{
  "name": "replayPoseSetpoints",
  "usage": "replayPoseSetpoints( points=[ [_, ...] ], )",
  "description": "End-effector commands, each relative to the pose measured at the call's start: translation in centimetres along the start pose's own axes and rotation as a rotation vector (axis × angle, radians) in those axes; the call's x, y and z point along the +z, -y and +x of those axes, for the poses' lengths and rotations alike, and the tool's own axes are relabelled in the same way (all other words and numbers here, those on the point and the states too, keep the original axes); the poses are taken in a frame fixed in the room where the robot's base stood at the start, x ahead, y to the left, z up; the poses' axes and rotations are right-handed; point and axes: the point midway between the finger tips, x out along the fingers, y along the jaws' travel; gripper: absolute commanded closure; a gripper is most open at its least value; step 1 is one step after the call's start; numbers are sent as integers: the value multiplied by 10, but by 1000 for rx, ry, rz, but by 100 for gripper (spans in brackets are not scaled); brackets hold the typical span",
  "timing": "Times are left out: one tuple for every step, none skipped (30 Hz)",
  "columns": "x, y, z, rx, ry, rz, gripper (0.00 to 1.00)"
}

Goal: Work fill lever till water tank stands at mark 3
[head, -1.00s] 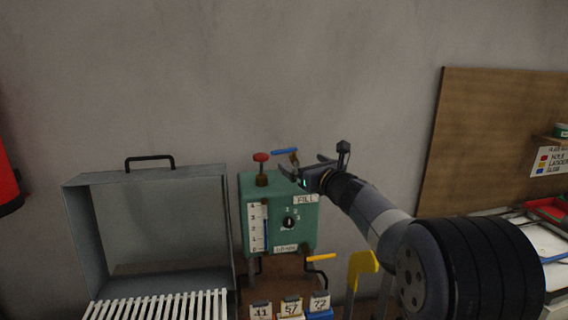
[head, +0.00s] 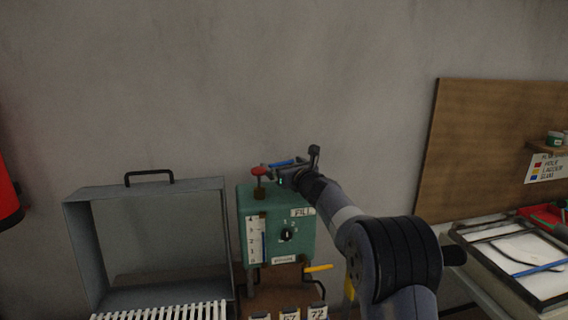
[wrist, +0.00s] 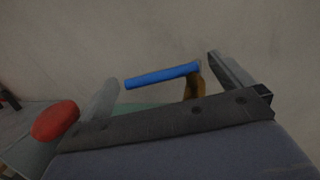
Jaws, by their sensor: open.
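The green water tank (head: 303,240) stands by the wall, with a white gauge (head: 253,241) marked 0 to 4 on its front. A blue strip shows beside the marks; its level is too small to read surely. The blue-handled fill lever (head: 281,163) is on top, above the FILL label; in the wrist view the blue handle (wrist: 162,75) lies about level on a brass stem (wrist: 194,86). My gripper (head: 280,172) is open at the lever. In the wrist view its fingers (wrist: 162,72) stand either side of the handle; contact cannot be told.
A red knob (head: 258,171) stands left of the lever, and also shows close to the left finger in the wrist view (wrist: 55,120). A yellow-handled lever (head: 318,268) is low right. A grey open box (head: 75,250) stands left. The wall above is clear.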

Motion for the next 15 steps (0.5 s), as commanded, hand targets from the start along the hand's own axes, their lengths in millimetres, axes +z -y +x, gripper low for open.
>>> replayPoseSetpoints(
  points=[
    [0,0,1,0,-1,0,0],
    [0,0,1,0,-1,0,0],
    [0,0,1,0,-1,0,0],
    [-1,0,1,0,-1,0,0],
    [-1,0,1,0,0,0,0],
    [-1,0,1,0,0,0,0],
    [0,0,1,0,0,0,0],
    [0,0,1,0,0,0,0],
    [0,0,1,0,0,0,3],
    [0,0,1,0,0,0,6],
    [0,0,1,0,0,0,8],
    [0,0,1,0,0,0,11],
    [0,0,1,0,0,0,14],
    [0,0,1,0,0,0,16],
    [0,0,1,0,0,0,20]
  ],
)
